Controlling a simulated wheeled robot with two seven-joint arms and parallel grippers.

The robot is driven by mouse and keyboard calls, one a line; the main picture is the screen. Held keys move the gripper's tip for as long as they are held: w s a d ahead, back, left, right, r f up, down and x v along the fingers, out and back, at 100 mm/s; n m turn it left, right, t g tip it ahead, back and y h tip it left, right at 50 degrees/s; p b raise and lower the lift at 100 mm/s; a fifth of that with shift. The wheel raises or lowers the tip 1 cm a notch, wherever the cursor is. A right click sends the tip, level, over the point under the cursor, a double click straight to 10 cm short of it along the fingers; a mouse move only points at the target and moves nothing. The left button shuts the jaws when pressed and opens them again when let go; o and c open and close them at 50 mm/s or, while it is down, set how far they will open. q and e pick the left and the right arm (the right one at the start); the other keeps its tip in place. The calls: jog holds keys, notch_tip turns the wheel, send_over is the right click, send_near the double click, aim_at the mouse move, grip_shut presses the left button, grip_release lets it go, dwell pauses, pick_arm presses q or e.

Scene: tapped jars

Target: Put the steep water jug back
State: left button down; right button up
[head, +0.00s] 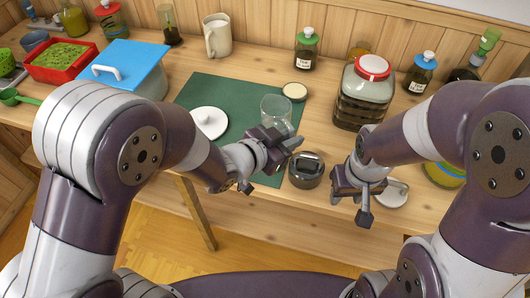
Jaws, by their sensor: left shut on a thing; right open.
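A white jug (217,36) stands upright at the back of the table, behind the green mat (235,90), with no gripper near it. My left gripper (278,138) is over the mat's right part. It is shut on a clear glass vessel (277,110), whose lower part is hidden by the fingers. I cannot tell whether the glass touches the mat. My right gripper (362,192) is open and empty near the table's front edge, left of a pale round lid or dish (393,193). A large dark-filled jar with a red lid (364,95) stands behind it.
A dark round container (306,170) sits between the grippers. A blue-lidded box (128,68) and red tray (62,60) stand left. Small bottles (306,50) line the back.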

pick_arm(q)
jog(key=a+f, duration=0.1)
jog(key=f, duration=0.1)
jog(key=w+a+f, duration=0.1)
jog(key=a+f, duration=0.1)
jog(key=a+f+b, duration=0.1)
jog(key=f, duration=0.1)
jog(key=shift+w+a+f, duration=0.15)
jog(key=shift+a+f, duration=0.15)
jog(key=shift+f, duration=0.05)
jog(key=shift+w+f, duration=0.1)
jog(key=shift+f, duration=0.15)
jog(key=c, duration=1.1)
grip_release()
jog(key=shift+o, duration=0.2)
